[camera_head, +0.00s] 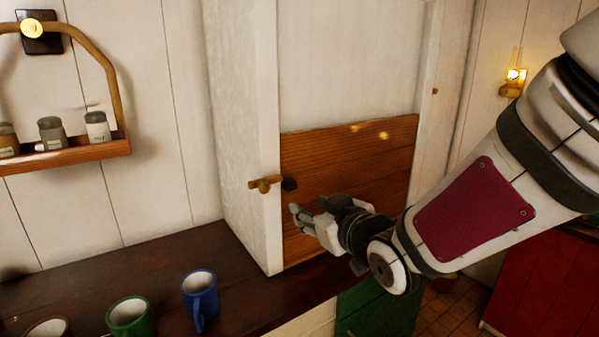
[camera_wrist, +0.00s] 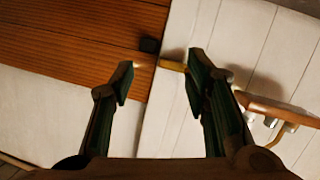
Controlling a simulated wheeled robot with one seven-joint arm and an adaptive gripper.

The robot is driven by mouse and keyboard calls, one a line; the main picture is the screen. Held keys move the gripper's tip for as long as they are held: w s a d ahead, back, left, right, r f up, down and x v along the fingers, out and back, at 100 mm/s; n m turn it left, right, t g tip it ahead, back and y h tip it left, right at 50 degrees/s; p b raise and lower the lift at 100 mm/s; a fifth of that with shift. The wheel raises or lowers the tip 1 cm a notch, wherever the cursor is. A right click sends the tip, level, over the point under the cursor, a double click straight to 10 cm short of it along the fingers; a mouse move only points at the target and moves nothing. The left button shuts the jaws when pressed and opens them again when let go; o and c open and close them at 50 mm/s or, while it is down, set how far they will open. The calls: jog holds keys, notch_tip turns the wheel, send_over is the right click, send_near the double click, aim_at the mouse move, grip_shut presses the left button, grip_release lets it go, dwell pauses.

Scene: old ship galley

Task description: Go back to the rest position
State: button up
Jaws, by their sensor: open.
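My gripper (camera_head: 305,217) is open and empty in front of a white cabinet with a wooden panel (camera_head: 345,165). In the head view the fingertips are a little below and right of the latch. In the wrist view the two fingers (camera_wrist: 160,75) are spread apart, with the dark block (camera_wrist: 149,45) and the latch (camera_wrist: 173,66) showing between and beyond them. I cannot tell whether a finger touches anything.
A dark wooden counter (camera_head: 110,265) runs along the lower left. A blue mug (camera_head: 200,296) and a green mug (camera_head: 130,317) stand on it. A wooden rack (camera_head: 75,155) with small jars hangs on the left wall. A red cabinet (camera_head: 545,285) stands at the lower right.

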jog(key=s+d+m+g+h, duration=0.25)
jog(key=s+d+h, duration=0.2)
jog(key=d, duration=0.45)
jog(key=s+d+m+g+h, duration=0.1)
jog(key=s+d+m+g, duration=0.1)
jog(key=s, duration=1)
jog(key=s+d+f+m+g+h, duration=0.1)
jog(key=s+d+m+g, duration=0.2)
jog(key=s, duration=0.8)
jog(key=d+g, duration=0.2)
jog(key=d, duration=0.1)
jog(key=shift+s+f, duration=0.2)
jog(key=shift+s, duration=0.2)
